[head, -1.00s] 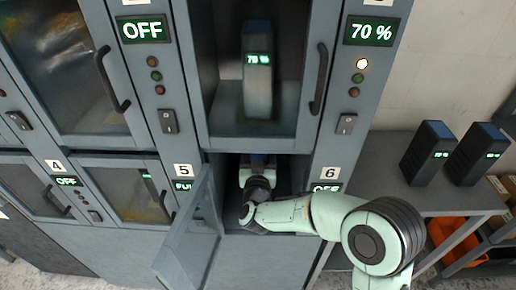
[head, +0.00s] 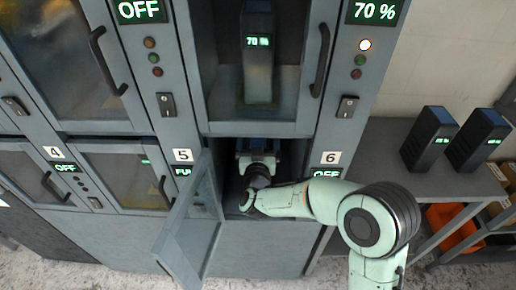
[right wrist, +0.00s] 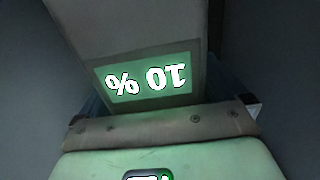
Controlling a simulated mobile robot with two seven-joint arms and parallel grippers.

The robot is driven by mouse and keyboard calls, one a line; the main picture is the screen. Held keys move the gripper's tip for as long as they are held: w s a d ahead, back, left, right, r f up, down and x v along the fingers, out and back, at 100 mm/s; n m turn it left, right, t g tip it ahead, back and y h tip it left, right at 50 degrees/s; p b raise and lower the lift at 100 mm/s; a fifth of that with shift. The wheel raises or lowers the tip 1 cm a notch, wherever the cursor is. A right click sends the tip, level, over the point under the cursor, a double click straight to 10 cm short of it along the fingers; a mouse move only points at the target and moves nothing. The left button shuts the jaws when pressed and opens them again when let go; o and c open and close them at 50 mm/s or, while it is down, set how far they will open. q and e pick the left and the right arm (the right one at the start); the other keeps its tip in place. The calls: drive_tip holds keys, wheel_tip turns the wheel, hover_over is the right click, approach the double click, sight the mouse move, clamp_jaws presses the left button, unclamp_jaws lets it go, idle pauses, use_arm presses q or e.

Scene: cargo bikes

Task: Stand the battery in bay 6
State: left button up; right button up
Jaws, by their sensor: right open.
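Bay 6 (head: 288,205) is the open lower compartment left of the 6 label, and its glazed door (head: 192,225) is swung out to the left. My right gripper (head: 258,146) is inside the bay, reaching in from the front. In the right wrist view a grey battery (right wrist: 190,45) with a lit 10 % display stands directly in front of the gripper's palm. The display appears upside down there. The gripper is open, with its fingertips largely hidden beside the battery. The head view barely shows this battery behind the gripper. My left gripper is out of view.
A battery (head: 257,85) reading 70 % stands behind the closed door of the bay above. Two dark batteries (head: 430,140) (head: 478,147) stand on a grey table (head: 400,190) at right. Bay walls flank my gripper closely, and the open door is left of my forearm.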

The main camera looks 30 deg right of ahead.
drive_tip(key=v, duration=1.2)
drive_tip(key=shift+p, duration=0.4)
drive_tip(key=shift+r, duration=0.15)
